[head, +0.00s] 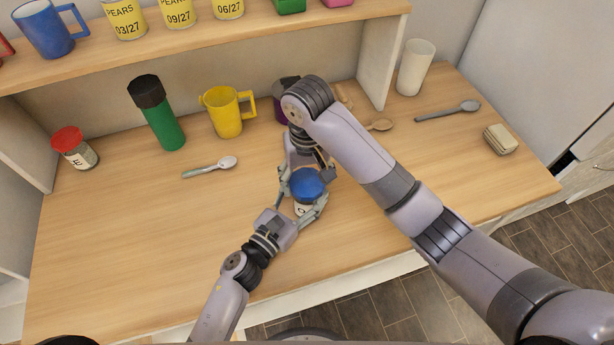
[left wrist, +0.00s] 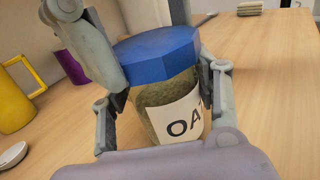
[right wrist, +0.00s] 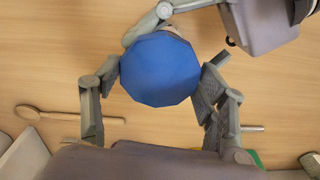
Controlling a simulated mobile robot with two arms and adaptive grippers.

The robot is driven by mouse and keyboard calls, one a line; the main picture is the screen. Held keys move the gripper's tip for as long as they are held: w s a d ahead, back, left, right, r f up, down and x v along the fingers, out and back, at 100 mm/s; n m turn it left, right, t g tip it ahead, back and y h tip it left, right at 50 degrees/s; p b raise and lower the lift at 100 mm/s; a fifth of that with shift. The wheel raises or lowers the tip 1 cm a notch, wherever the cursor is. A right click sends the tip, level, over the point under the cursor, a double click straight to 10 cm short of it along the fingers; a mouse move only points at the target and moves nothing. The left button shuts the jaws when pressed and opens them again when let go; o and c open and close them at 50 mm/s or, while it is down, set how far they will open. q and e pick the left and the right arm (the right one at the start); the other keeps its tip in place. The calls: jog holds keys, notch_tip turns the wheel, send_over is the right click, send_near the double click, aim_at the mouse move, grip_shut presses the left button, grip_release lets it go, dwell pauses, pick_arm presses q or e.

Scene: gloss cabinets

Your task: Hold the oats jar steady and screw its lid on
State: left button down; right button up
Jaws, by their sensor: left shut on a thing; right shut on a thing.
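The blue lid (head: 307,185) sits on the jar's mouth and fills the middle of the right wrist view (right wrist: 160,70). How far it is threaded cannot be seen. My left gripper (head: 301,203) is shut on the jar, a finger on each side below the lid. My right gripper (head: 306,172) reaches over from behind and is shut on the lid, its fingers on opposite sides of the rim.
A white spoon (head: 210,167), yellow mug (head: 226,112), green bottle (head: 166,127) and red-lidded jar (head: 77,152) stand or lie to the left. A wooden spoon (head: 379,125) and white cup (head: 415,68) are to the right. A shelf (head: 200,48) overhangs the back. The front counter is clear.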

pick_arm(q)
jog(key=shift+w+r, duration=0.1)
jog(key=shift+r, duration=0.1)
pick_arm(e)
jog(key=m, duration=1)
jog(key=o, duration=1.4)
jog(key=shift+c, duration=0.2)
pick_arm(q)
jog(key=shift+f, duration=0.1)
pick_arm(e)
jog(key=shift+r, duration=0.1)
jog(key=shift+w+r, duration=0.1)
jog(key=shift+r, duration=0.2)
notch_tip(320, 180, up, 11)
pick_arm(q)
jog(key=shift+c, duration=2.4)
grip_release()
